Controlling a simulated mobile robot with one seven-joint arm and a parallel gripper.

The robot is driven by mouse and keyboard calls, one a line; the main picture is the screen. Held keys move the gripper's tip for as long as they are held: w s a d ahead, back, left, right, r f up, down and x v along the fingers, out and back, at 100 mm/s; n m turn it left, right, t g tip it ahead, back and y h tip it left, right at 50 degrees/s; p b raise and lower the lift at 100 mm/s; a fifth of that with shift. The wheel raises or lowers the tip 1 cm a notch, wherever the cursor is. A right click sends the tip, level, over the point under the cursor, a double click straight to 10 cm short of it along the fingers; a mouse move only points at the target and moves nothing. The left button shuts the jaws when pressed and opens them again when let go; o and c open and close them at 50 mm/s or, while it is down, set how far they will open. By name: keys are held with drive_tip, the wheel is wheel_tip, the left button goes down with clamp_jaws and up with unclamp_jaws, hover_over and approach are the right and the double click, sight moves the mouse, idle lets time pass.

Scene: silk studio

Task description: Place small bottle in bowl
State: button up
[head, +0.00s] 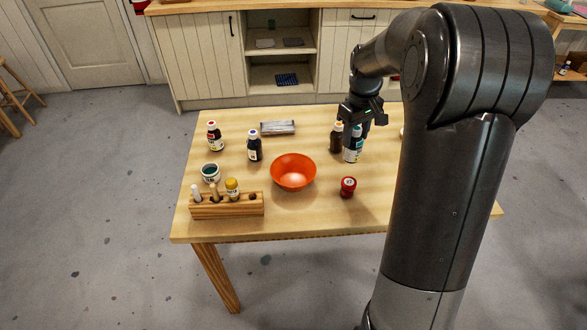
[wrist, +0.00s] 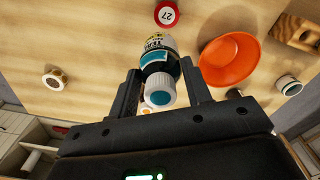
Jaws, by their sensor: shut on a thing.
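My gripper (head: 362,121) is shut on a small bottle (head: 352,150) with a teal and white label. In the wrist view the bottle (wrist: 158,62), with its pale cap toward the camera, sits between the two fingers (wrist: 160,72). It looks roughly upright in the head view; I cannot tell if its base touches the table. The orange bowl (head: 293,173) stands on the table, left of and nearer than the held bottle. It looks empty. In the wrist view the bowl (wrist: 230,62) lies to the right of the gripper.
A brown bottle (head: 336,138) stands close beside the held one. A dark bottle (head: 254,146), a metal tin (head: 278,127) and a wooden rack (head: 228,209) are farther left. Bare tabletop lies between gripper and bowl.

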drive_tip(key=shift+n, duration=0.8)
drive_tip(key=shift+w+a+f, duration=0.4)
drive_tip(key=shift+a+f, duration=1.45)
drive_tip(key=shift+a, duration=0.85)
drive_tip(key=shift+w+a+f, duration=0.4)
drive_tip(key=shift+a+f, duration=1.45)
drive_tip(key=shift+a, duration=0.9)
drive_tip(key=shift+w+a+f, duration=0.4)
drive_tip(key=shift+a+f, duration=1.45)
drive_tip(key=shift+a, duration=0.85)
drive_tip(key=shift+f, duration=0.1)
drive_tip(key=o, duration=1.3)
